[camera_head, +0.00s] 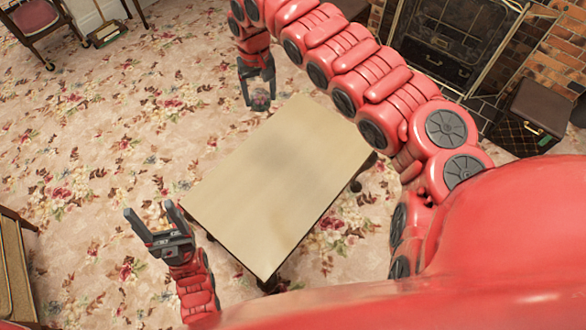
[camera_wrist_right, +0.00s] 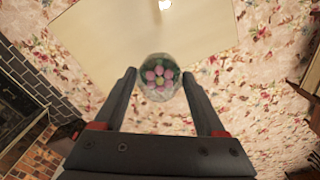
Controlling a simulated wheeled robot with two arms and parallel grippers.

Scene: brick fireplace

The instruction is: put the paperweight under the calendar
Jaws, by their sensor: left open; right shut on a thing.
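The paperweight (camera_wrist_right: 159,77) is a clear round glass piece with pink flowers inside. It sits between the fingertips of my right gripper (camera_wrist_right: 160,78), which is shut on it. In the head view my right gripper (camera_head: 259,99) holds the paperweight (camera_head: 261,103) near the far left edge of the table (camera_head: 270,180). Its height above the floor is hard to tell. My left gripper (camera_head: 150,210) is open and empty, left of the table's near left side. I see no calendar in either view.
The tabletop looks bare in the head view. Flowered carpet (camera_head: 110,130) surrounds it. A fireplace (camera_head: 450,40) and a dark box (camera_head: 528,115) are at the upper right. A chair (camera_head: 40,20) stands at the upper left, and furniture (camera_head: 15,265) at the left edge.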

